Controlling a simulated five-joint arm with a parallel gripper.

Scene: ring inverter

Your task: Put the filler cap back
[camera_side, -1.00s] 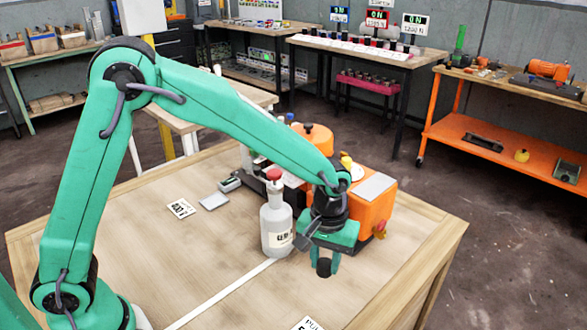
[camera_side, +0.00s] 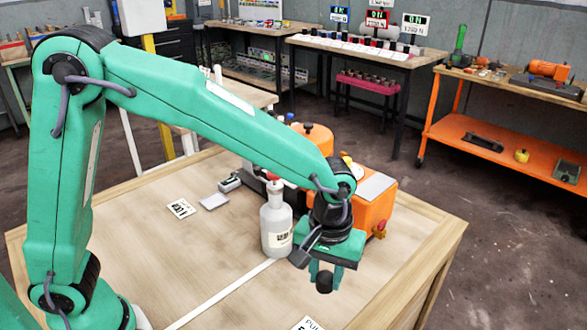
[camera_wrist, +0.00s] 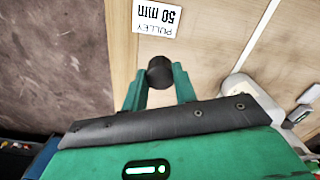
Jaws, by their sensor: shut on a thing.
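My gripper (camera_side: 324,274) is shut on a small black round cap (camera_side: 324,283), held in the air above the front right part of the wooden table. The cap also shows between the two green fingers in the wrist view (camera_wrist: 160,72). An orange machine (camera_side: 369,210) stands just behind my gripper and is partly hidden by it. A white bottle (camera_side: 276,228) with a red top stands upright to the left of my gripper. I cannot make out the filler opening in these views.
A label reading "PULLEY 50 mm" (camera_wrist: 161,19) lies at the table's front edge. A white line (camera_side: 225,293) crosses the tabletop (camera_side: 150,255). A small grey box (camera_side: 229,184) and a printed card (camera_side: 181,208) lie further back. The left tabletop is mostly free.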

